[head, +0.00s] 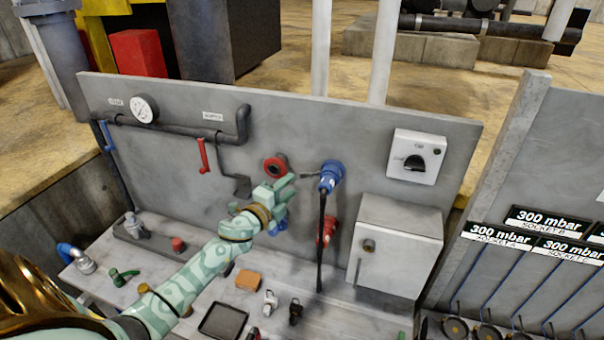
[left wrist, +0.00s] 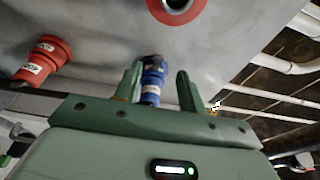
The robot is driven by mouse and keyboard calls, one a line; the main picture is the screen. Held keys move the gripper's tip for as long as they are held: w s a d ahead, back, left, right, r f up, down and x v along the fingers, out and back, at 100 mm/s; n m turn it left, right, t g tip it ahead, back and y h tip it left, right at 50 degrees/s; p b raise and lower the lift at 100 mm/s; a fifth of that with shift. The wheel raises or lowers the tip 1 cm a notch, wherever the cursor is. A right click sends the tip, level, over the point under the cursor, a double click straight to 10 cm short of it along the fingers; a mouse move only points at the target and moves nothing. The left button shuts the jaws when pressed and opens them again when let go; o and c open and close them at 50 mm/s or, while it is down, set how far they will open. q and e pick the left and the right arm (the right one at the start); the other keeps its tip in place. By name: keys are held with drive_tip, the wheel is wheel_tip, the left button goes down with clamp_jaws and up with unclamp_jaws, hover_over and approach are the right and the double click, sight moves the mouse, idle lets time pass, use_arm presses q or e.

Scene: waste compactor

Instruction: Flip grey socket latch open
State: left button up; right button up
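My left gripper (head: 278,189) is in front of the grey panel, just below a red round socket (head: 275,166). In the left wrist view its two fingers (left wrist: 160,88) stand apart. A blue connector (left wrist: 153,76) shows between them, seemingly beyond the tips; I cannot tell whether they touch it. The red socket (left wrist: 178,8) is at the top there. In the head view a blue plug (head: 331,174) with a hanging black cable is right of the gripper, and some blue shows below it. I cannot make out a grey socket latch clearly; the gripper hides part of the panel. My right gripper is not in view.
A red connector (head: 327,231) is on the panel's lower part. A grey box (head: 398,245) and a switch box (head: 416,157) are at right. Pipes with a gauge (head: 144,109) and a red lever (head: 203,155) are at left. Small parts and a black tray (head: 223,321) lie on the bench.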

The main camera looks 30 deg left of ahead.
sight(301, 176)
use_arm(q)
drive_tip(key=w, duration=0.6)
drive_tip(key=shift+w+d+f+b, duration=0.15)
drive_tip(key=shift+w+b, duration=0.25)
drive_tip(key=shift+w, duration=0.4)
